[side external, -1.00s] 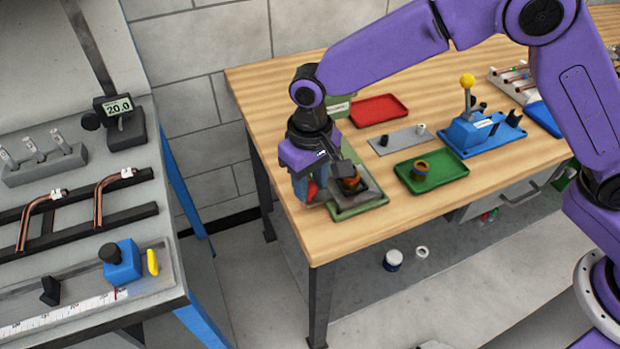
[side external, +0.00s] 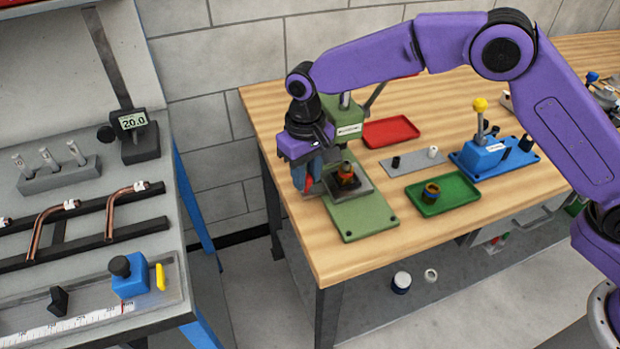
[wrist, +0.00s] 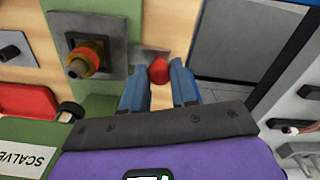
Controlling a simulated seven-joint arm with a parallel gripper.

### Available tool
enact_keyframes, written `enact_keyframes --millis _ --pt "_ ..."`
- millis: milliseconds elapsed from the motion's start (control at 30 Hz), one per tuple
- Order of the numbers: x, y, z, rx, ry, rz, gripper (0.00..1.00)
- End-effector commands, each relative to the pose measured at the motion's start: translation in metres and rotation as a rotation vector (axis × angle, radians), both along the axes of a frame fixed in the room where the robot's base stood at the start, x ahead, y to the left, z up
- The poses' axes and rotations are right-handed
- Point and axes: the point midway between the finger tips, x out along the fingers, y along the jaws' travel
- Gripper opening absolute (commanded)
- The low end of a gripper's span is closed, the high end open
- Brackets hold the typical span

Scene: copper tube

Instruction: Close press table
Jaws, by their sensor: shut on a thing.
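The green press (side external: 352,130) stands at the left end of the wooden bench. Its grey press table (side external: 364,186) sits over the rear part of the green base, with the front of the base bare. A dark part with an orange-brass ring (side external: 346,174) stands on the table, and it also shows in the wrist view (wrist: 84,62). A red knob (wrist: 159,70) sticks out at the side of the table. My gripper (side external: 309,184) is beside the table on its left. In the wrist view its blue fingers (wrist: 158,84) are shut on the red knob.
A red tray (side external: 390,133), a grey plate with small pegs (side external: 413,160) and a green tray (side external: 460,196) lie to the right of the press. A blue fixture with a yellow-knobbed lever (side external: 485,153) stands beyond. A grey measuring bench (side external: 90,284) is at the left, across a gap.

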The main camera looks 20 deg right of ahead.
Motion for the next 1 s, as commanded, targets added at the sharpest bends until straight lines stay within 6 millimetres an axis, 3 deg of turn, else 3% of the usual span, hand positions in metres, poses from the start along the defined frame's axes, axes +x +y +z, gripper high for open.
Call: enact_keyframes --millis 200,233,300,667,833,1000 --pt "0.001 0.001 0.001 0.005 -0.006 0.002 0.00" --pt "0.001 0.001 0.001 0.005 -0.006 0.002 0.35" --pt "0.001 0.001 0.001 0.004 -0.005 0.002 0.54" --pt "0.000 0.001 0.004 0.003 -0.003 0.001 0.54" --pt "0.001 0.001 0.025 0.005 -0.006 0.001 0.54" --pt "0.001 0.001 0.060 0.005 -0.007 0.000 0.54"
